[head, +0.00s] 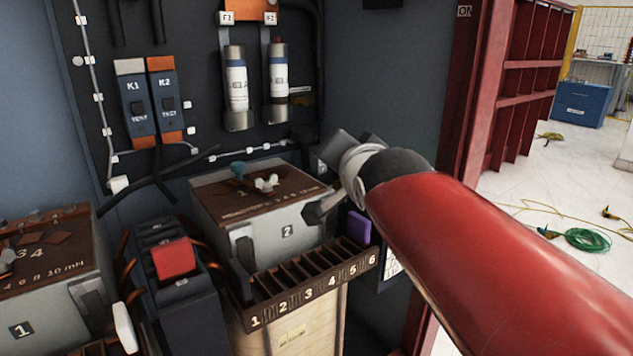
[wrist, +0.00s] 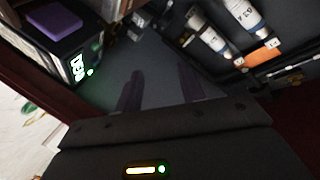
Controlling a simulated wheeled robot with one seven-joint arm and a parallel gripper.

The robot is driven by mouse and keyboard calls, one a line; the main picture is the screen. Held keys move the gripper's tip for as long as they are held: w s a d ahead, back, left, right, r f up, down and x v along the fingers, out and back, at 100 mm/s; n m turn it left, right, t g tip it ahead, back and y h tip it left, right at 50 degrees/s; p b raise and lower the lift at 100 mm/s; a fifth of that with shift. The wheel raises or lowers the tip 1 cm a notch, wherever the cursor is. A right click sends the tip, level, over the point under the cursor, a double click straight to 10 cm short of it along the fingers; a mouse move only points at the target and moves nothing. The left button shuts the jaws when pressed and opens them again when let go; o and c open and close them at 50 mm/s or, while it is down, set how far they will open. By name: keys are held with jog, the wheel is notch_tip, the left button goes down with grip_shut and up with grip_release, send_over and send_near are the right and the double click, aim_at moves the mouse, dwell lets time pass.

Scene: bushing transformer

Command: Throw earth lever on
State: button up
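I cannot make out a lever marked as earth in either view.
A numbered slotted rack (head: 310,285) lies in front of box 2, with a purple block (head: 358,227) at its right end. Two cylinders (head: 236,85) (head: 278,75) and switches K1 (head: 133,98) and K2 (head: 166,98) hang on the dark back panel.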

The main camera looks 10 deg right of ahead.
jog(key=shift+s+a+f+n+g, duration=0.2)
jog(key=shift+s+f+n+g, duration=0.1)
jog(key=shift+s+f, duration=0.4)
jog(key=shift+s+a+f+n+g, duration=0.2)
jog(key=shift+s+f+n+g, duration=0.1)
jog(key=shift+s+f, duration=0.35)
jog(key=shift+w, duration=0.1)
jog(key=shift+c, duration=0.5)
